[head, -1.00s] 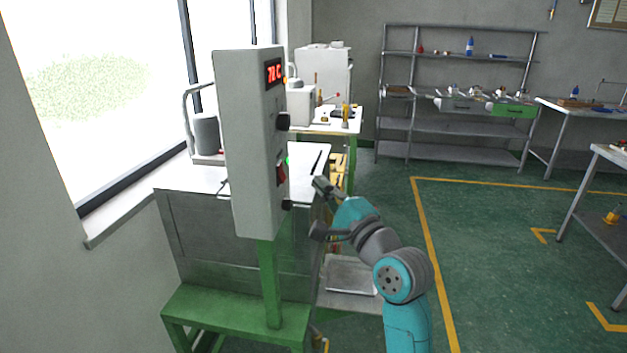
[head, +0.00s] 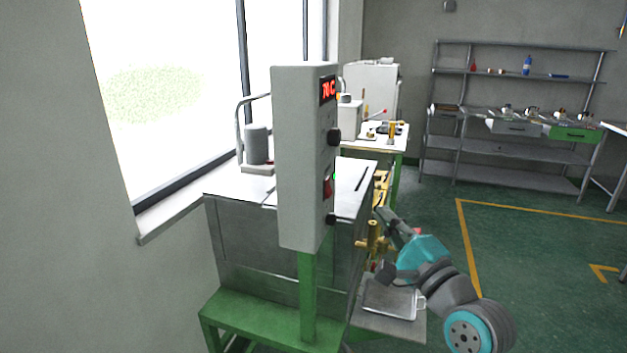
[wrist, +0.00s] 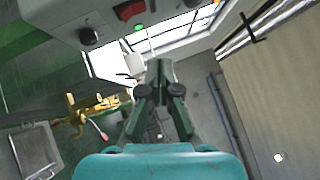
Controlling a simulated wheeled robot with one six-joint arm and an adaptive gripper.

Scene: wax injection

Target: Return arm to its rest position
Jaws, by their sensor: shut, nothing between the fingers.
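My arm (head: 450,292) is teal and dark grey and reaches up from the lower right of the head view. My gripper (head: 380,214) is beside the right side of the wax injector's control box (head: 303,160), next to a brass nozzle (head: 373,240). In the wrist view my gripper (wrist: 159,66) is shut with nothing between the fingers and points up towards the window and ceiling. The control box (wrist: 105,18) also shows at the top left of that view, and the brass nozzle (wrist: 78,112) is at the left.
A metal tray (head: 388,300) sits on a low shelf below the nozzle. The injector's green stand (head: 265,318) is left of my arm. A white table (head: 385,145) and a metal shelf rack (head: 510,120) stand behind. The green floor (head: 530,250) to the right is open.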

